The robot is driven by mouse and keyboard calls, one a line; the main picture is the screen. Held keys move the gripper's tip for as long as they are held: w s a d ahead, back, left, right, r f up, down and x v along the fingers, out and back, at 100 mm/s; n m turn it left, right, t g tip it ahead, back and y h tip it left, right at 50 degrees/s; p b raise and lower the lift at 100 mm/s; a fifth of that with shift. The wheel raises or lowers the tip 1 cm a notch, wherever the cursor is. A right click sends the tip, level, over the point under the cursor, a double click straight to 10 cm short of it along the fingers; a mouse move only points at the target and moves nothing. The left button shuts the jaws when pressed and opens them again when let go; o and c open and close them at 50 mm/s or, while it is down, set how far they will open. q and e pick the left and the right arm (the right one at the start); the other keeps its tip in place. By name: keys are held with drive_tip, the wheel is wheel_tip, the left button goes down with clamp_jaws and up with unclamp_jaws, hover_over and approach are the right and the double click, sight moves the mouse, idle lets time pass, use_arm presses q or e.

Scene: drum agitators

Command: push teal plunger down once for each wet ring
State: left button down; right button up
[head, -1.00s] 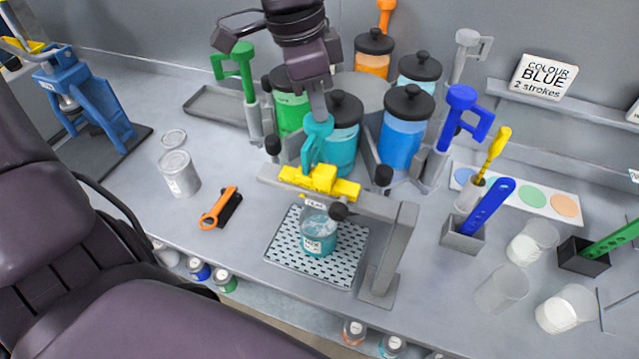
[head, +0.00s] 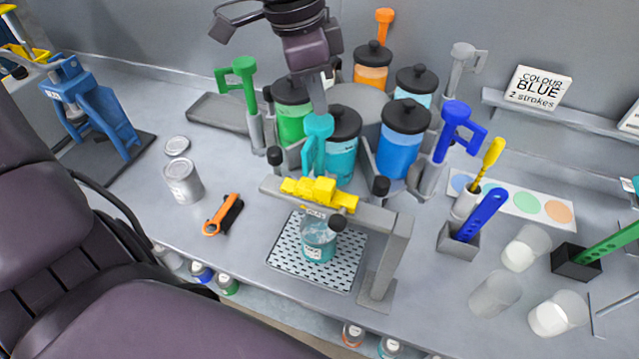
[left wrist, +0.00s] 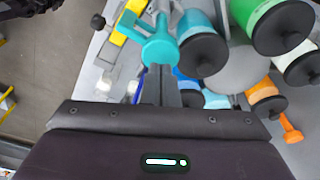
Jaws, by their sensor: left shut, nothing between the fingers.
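The teal plunger (head: 317,135) stands above the teal paint canister's front side, behind the yellow block on the grey dispensing frame. My left gripper (head: 319,106) is shut and empty, pointing down with its tips at the plunger's top; they seem to touch it. In the left wrist view the plunger (left wrist: 157,45) lies just beyond the fingertips. The teal canister (head: 343,155) has a black lid. A clear cup with teal contents (head: 318,246) stands on the perforated tray (head: 285,262) under the frame. I cannot make out any wet rings. My right gripper is out of view.
Blue (head: 452,130) and green (head: 240,85) plungers flank the canisters. A sign (head: 538,88) reads "COLOUR BLUE 2 strokes". The grey frame (head: 388,250) stands in front.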

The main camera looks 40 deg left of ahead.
sight(318, 120)
use_arm(q)
drive_tip(key=shift+f, duration=0.15)
drive_tip(key=shift+f+b, duration=2)
drive_tip(key=shift+f, duration=0.15)
drive_tip(key=shift+r, duration=0.15)
drive_tip(key=shift+r+p, duration=1.65)
drive_tip(key=shift+r, duration=0.5)
drive_tip(key=shift+r, duration=0.1)
wheel_tip(318, 120, up, 4)
drive_tip(key=p, duration=0.3)
drive_tip(key=shift+r+p, duration=0.35)
drive_tip(key=shift+r, duration=0.55)
